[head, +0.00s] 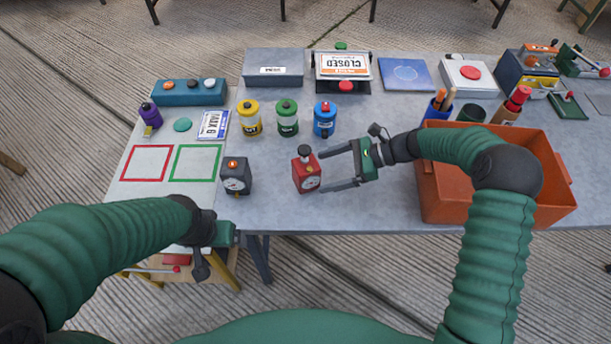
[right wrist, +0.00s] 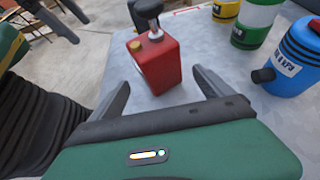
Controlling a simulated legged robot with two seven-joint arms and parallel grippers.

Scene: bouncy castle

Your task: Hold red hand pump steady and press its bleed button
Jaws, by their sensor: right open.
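The red hand pump (head: 306,172) stands upright on the grey table, with a round dial on its front and a black knob on top. In the right wrist view the red pump (right wrist: 158,66) also shows a small brass knob (right wrist: 135,45) on its top; I cannot tell whether this is the bleed button. My right gripper (head: 323,171) is open just right of the pump, its fingers pointing at it, not closed on it. My left gripper (head: 226,235) is low by the table's front edge; its fingers are not clear.
A dark pump with a dial (head: 236,176) stands left of the red one. Yellow (head: 249,120), green (head: 287,120) and blue (head: 324,120) canisters stand behind. An orange crate (head: 435,207) sits right, under my right arm. The tabletop in front of the canisters is mostly clear.

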